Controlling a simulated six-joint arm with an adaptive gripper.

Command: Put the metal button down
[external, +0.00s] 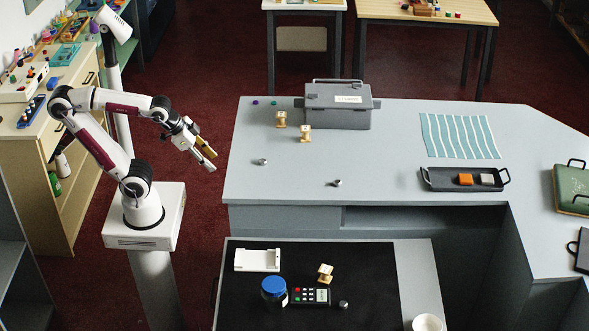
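My gripper (211,160) hangs in the air left of the grey counter, over the floor, pointing down to the right. One finger looks golden-brown and the other pale. The view is too small to show how far apart the fingers are or whether anything is between them. Small round metal pieces that could be metal buttons lie on the counter, one at the left (262,161) and one nearer the middle (337,183). Another small metal piece (343,304) lies on the black mat in front. I cannot tell which is the button meant.
The grey counter (390,135) holds a grey box (338,108), two small gold stands, a striped teal swatch (459,136) and a dark tray (438,184) with two blocks. The black mat (370,265) holds a blue-lidded jar (274,294) and a keypad device (312,295). The counter's middle is clear.

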